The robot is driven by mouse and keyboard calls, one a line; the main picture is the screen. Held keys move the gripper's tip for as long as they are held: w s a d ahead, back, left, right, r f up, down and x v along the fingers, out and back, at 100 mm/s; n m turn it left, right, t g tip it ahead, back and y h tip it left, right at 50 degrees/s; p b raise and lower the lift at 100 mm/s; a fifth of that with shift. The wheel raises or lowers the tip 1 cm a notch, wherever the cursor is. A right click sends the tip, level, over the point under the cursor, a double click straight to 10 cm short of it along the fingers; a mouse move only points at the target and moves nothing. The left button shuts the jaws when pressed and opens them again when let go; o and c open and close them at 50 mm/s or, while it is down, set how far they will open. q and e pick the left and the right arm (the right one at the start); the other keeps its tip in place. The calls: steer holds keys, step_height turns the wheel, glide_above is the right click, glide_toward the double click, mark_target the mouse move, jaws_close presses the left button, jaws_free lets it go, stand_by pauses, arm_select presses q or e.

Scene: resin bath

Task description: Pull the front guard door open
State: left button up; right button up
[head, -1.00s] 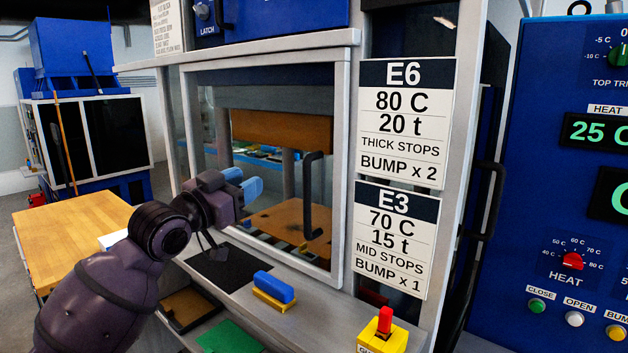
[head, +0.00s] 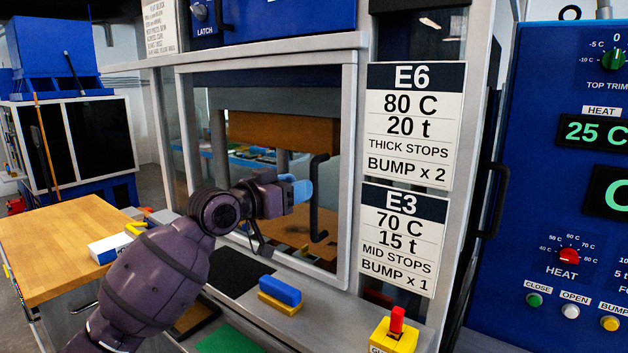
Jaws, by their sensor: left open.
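The front guard door (head: 350,150) is a grey-framed clear panel on the press front. It appears closed, with the press interior showing through it. Its black vertical bar handle (head: 315,205) is on the right part of the panel. My left gripper (head: 302,190) has blue fingertips and is open, just left of the handle's upper part in the picture. The fingertips overlap the handle's edge in view; I cannot tell whether they touch it. My right gripper is not in view.
A blue and yellow block (head: 280,295) and a red-topped yellow switch box (head: 394,335) sit on the ledge below the door. Signs E6 (head: 415,125) and E3 (head: 399,240) are to the right, beside a blue control panel (head: 540,185). A wooden table (head: 60,230) stands left.

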arm_select(q)
steer(key=shift+x, duration=2.7)
jaws_close()
